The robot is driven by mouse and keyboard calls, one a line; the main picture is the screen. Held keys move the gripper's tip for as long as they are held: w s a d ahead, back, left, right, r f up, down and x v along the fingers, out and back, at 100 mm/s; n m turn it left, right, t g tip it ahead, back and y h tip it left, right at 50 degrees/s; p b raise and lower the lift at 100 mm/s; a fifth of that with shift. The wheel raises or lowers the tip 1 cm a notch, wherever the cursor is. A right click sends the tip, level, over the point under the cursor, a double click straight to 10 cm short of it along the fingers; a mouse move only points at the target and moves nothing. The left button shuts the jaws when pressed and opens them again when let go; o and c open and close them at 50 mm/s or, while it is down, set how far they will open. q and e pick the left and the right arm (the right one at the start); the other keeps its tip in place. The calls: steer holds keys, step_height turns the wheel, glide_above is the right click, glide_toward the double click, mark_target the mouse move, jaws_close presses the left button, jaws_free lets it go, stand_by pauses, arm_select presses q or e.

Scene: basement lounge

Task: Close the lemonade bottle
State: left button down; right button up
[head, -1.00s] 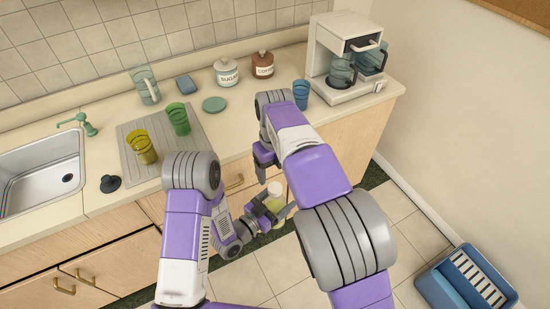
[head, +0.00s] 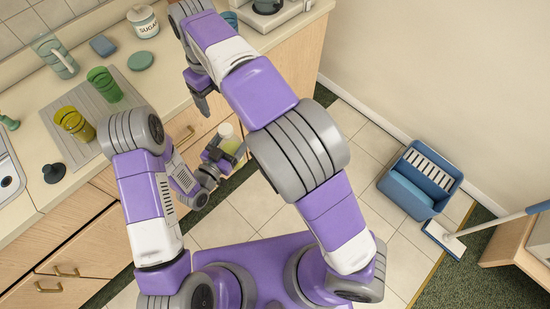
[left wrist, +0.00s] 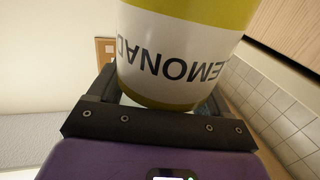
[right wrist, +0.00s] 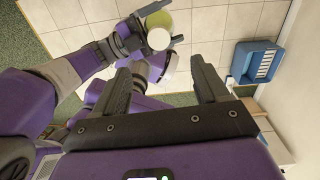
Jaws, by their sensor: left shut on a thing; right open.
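The lemonade bottle (head: 232,146) is upright in the head view, in front of the counter, with a white top (head: 226,130). My left gripper (head: 217,157) is shut around its side. The left wrist view shows the bottle's white label with dark letters (left wrist: 172,62) close up between the fingers. My right gripper (head: 203,100) is open and empty, up and left of the bottle in the head view. In the right wrist view its fingers (right wrist: 163,85) are apart, and the bottle's round white top (right wrist: 158,39) lies beyond them. I cannot tell how tightly the top sits.
The counter holds a yellow glass (head: 75,124), a green glass (head: 104,84), a pitcher (head: 56,55) and a sugar jar (head: 143,21). A blue bin (head: 417,182) and a broom (head: 445,238) are on the floor at right. Tiled floor between is clear.

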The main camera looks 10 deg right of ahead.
steer(key=s+d+f+n, duration=0.1)
steer(key=d+f+n, duration=0.35)
steer(key=f, duration=0.45)
steer(key=d+f+n+g+y, duration=0.1)
steer(key=d+f+n, duration=0.4)
steer(key=f, duration=0.5)
steer(key=s+d+f+n, duration=0.1)
steer(key=d+f+n, duration=0.3)
steer(key=f+n, duration=0.4)
steer(key=s+d+f+n+t+y, duration=0.1)
steer(key=s+f+n+y, duration=0.2)
steer(key=s+f+n, duration=0.5)
steer(key=s+f, duration=0.5)
steer(key=s, duration=0.3)
steer(key=shift+s+t, duration=0.2)
steer(key=shift+t, duration=0.1)
arm_select(q)
steer(key=shift+r, duration=0.1)
arm_select(e)
steer(key=shift+f, duration=0.1)
